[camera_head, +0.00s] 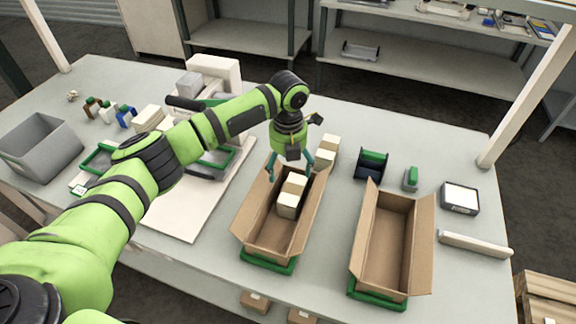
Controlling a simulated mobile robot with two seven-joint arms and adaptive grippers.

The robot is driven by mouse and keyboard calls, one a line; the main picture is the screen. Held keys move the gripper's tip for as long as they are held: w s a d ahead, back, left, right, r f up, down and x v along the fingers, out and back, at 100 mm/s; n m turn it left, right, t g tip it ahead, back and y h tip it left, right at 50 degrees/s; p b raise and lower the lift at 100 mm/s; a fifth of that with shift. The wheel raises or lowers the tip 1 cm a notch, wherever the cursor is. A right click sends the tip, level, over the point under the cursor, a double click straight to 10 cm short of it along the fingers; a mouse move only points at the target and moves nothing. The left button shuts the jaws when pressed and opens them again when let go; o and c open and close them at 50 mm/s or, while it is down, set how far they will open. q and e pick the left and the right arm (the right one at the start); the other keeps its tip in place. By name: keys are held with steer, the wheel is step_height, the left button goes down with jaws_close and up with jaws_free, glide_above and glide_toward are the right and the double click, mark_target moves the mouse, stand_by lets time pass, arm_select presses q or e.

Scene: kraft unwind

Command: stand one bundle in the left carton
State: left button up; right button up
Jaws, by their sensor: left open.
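The left carton (262,238) is an open brown box in a green tray on the table. Pale paper bundles (287,206) stand inside it, around its middle. More pale bundles (329,146) stand just beyond its far right corner. My left gripper (289,175) points down over the far end of the left carton, just beyond the bundles inside. Its fingers are spread and I see nothing held between them. The gripper hides part of the carton's far end. My right gripper is out of view.
A second open carton (392,245), empty, stands to the right in a green tray. A grey bin (40,150) is at the far left. A dark green-topped holder (372,164), a scale-like box (460,197) and a white bar (475,244) lie on the right.

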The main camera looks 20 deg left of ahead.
arm_select(q)
step_height(320, 180, up, 6)
steer(key=p, duration=0.4)
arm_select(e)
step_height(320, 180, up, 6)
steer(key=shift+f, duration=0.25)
arm_select(q)
steer(key=shift+f, duration=0.1)
